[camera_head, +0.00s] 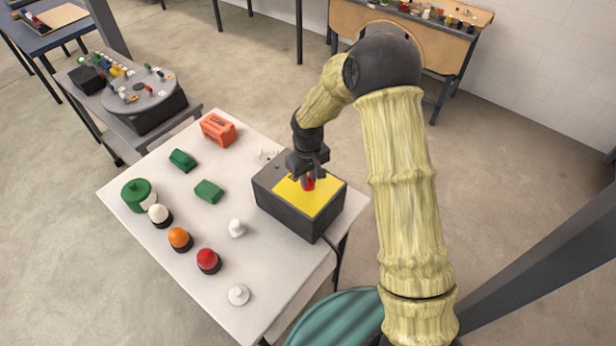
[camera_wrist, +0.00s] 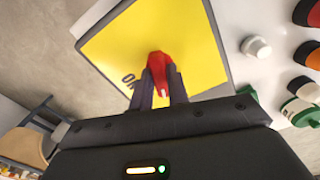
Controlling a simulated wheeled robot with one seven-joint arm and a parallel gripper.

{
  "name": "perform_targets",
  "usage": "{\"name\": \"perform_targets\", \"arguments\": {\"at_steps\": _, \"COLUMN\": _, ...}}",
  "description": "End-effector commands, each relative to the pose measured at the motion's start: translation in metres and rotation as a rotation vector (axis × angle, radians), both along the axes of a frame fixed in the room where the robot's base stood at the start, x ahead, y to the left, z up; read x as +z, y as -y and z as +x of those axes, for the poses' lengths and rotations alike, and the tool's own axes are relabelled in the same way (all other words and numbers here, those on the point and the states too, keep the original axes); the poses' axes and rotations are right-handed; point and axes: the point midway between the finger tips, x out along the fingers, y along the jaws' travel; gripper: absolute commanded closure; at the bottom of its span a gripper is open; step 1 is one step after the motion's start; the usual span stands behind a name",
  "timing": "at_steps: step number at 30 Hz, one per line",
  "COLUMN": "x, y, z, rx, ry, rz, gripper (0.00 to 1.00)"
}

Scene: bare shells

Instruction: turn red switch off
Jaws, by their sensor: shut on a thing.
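The red switch (camera_wrist: 158,68) is a red knob with a pale mark, standing on the yellow top plate (camera_wrist: 110,45) of a dark box (camera_head: 290,213). In the head view the red switch (camera_head: 308,184) shows only in part below my gripper. My gripper (camera_head: 305,178) is above the yellow plate with its fingers down around the switch. In the wrist view the two dark fingers of my gripper (camera_wrist: 162,88) are closed on either side of the red knob. Part of the lettering "O" (camera_wrist: 128,80) shows on the plate beside it; the rest is hidden.
The white table (camera_head: 220,270) also holds green blocks (camera_head: 209,192), an orange box (camera_head: 218,129), a green round container (camera_head: 138,194), white, orange and red (camera_head: 208,260) domed pieces and small white knobs (camera_head: 237,228). A grey post (camera_head: 530,270) stands at the right.

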Motion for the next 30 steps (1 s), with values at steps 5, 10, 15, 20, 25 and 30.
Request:
{"name": "perform_targets", "arguments": {"at_steps": 5, "x": 0.0019, "y": -0.0003, "z": 0.0015, "rx": 0.154, "ry": 0.005, "rz": 0.002, "gripper": 1.0}}
{"name": "perform_targets", "arguments": {"at_steps": 10, "x": 0.0019, "y": -0.0005, "z": 0.0016, "rx": 0.273, "ry": 0.005, "rz": 0.002, "gripper": 1.0}}
{"name": "perform_targets", "arguments": {"at_steps": 15, "x": 0.0018, "y": -0.0006, "z": 0.0016, "rx": 0.351, "ry": 0.005, "rz": 0.002, "gripper": 1.0}}
{"name": "perform_targets", "arguments": {"at_steps": 20, "x": 0.0017, "y": -0.0007, "z": 0.0017, "rx": 0.389, "ry": 0.005, "rz": 0.001, "gripper": 1.0}}
{"name": "perform_targets", "arguments": {"at_steps": 25, "x": 0.0016, "y": -0.0007, "z": 0.0016, "rx": 0.4, "ry": 0.005, "rz": 0.001, "gripper": 1.0}}
{"name": "perform_targets", "arguments": {"at_steps": 30, "x": 0.0016, "y": -0.0007, "z": 0.0016, "rx": 0.4, "ry": 0.005, "rz": 0.001, "gripper": 1.0}}
